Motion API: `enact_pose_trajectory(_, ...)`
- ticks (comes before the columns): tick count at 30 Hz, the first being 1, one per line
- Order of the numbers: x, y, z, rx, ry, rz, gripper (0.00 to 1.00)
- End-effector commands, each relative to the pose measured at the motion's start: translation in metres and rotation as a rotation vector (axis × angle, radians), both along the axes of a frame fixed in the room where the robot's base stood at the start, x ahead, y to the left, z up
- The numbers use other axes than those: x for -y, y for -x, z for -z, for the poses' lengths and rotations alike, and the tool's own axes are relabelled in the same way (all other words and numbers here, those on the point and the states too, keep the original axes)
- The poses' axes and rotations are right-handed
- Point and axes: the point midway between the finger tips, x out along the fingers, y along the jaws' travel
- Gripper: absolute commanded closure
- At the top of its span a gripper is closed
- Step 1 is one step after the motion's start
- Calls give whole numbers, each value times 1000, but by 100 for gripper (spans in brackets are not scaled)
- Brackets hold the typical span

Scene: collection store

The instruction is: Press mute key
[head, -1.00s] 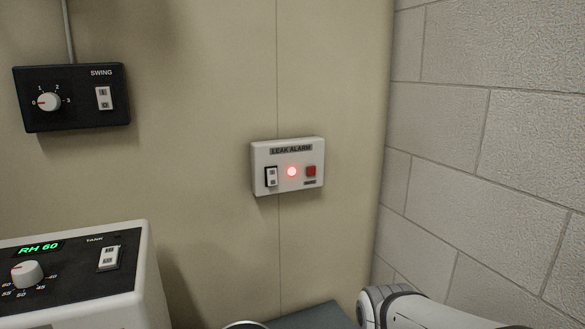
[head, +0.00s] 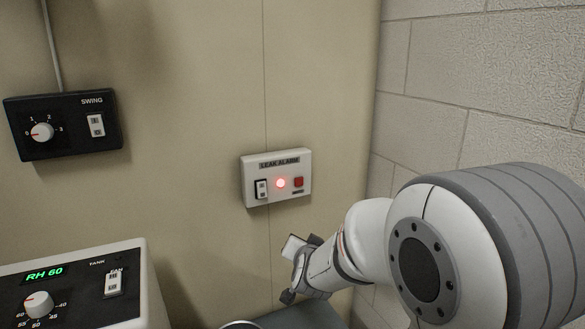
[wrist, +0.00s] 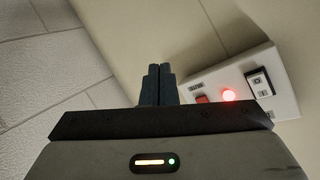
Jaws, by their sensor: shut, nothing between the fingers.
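The leak alarm (head: 276,194) is a white box on the beige wall panel, with a lit red lamp (head: 281,183) in its middle. The red key (head: 298,181) sits right of the lamp, with a small label under it too small to read. A black-framed rocker switch (head: 261,189) is on the left. My gripper (head: 289,270) is below the box, apart from it. In the wrist view my gripper (wrist: 158,72) is shut and empty, its fingertips toward the wall. The red key (wrist: 203,99) shows just right of the fingers there, partly hidden, beside the glowing lamp (wrist: 228,95).
A black SWING box (head: 62,127) with a knob and switch hangs on the wall at left. A white-cased unit (head: 147,290) with an RH 60 display stands at lower left. A block wall (head: 440,75) is close at right. The panel above the alarm is clear.

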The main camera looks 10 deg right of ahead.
Motion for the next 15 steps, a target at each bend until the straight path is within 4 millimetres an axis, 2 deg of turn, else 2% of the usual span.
enact_pose_trajectory(1,4,-13,-20,74,-9,54,100)
enact_pose_trajectory(6,22,-37,-61,327,-17,235,100)
enact_pose_trajectory(10,32,-40,-81,465,-4,330,100)
enact_pose_trajectory(15,38,-38,-92,555,10,389,100)
